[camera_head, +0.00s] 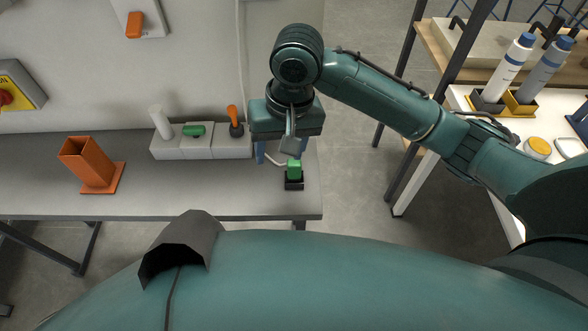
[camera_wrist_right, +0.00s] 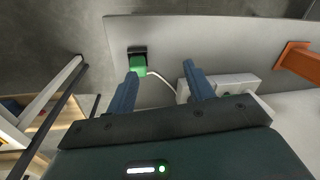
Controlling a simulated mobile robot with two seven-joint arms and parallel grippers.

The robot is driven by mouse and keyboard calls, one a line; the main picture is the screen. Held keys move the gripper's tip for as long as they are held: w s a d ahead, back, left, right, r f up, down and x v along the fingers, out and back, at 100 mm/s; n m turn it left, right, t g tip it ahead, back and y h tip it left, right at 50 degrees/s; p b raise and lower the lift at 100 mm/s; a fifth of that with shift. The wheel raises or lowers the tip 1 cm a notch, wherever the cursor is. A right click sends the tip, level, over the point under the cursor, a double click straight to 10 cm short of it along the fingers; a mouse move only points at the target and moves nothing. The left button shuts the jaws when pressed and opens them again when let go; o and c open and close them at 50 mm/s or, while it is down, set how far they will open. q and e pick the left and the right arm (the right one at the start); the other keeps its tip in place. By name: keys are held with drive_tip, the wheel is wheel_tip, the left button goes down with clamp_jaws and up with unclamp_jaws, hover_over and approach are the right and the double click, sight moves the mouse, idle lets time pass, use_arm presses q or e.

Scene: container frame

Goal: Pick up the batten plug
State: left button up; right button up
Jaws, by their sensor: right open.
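A green plug-like block (camera_head: 294,168) sits in a small black holder (camera_head: 294,184) near the right end of the grey table. I take it as the batten plug. It also shows in the right wrist view (camera_wrist_right: 138,66), with a white cable (camera_wrist_right: 163,84) running from it towards the white blocks. My right gripper (camera_head: 281,153) points down just behind the green block in the head view. In the right wrist view its two blue fingers (camera_wrist_right: 163,70) are spread and empty, with the green block ahead, close to the left fingertip. My left gripper is not in view.
White blocks (camera_head: 200,148) by the wall carry a white cylinder (camera_head: 160,123), a green piece (camera_head: 194,130) and an orange-topped lever (camera_head: 235,121). An orange square tube (camera_head: 90,164) stands on the left. The table's (camera_head: 235,193) front middle is clear. A shelf with bottles (camera_head: 510,66) is at right.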

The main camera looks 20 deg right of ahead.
wheel_tip(320, 180, up, 4)
drive_tip(key=m+h, duration=0.2)
hover_over(295, 163)
drive_tip(key=shift+m+g, duration=0.3)
drive_tip(key=f, duration=0.7)
drive_tip(key=shift+w+d+f, duration=0.1)
drive_tip(key=shift+w+d, duration=0.05)
drive_tip(key=shift+w, duration=0.15)
drive_tip(key=shift+s+f, duration=0.15)
drive_tip(key=shift+f, duration=2.55)
drive_tip(key=shift+a, duration=0.2)
drive_tip(key=shift+c, duration=0.2)
clamp_jaws()
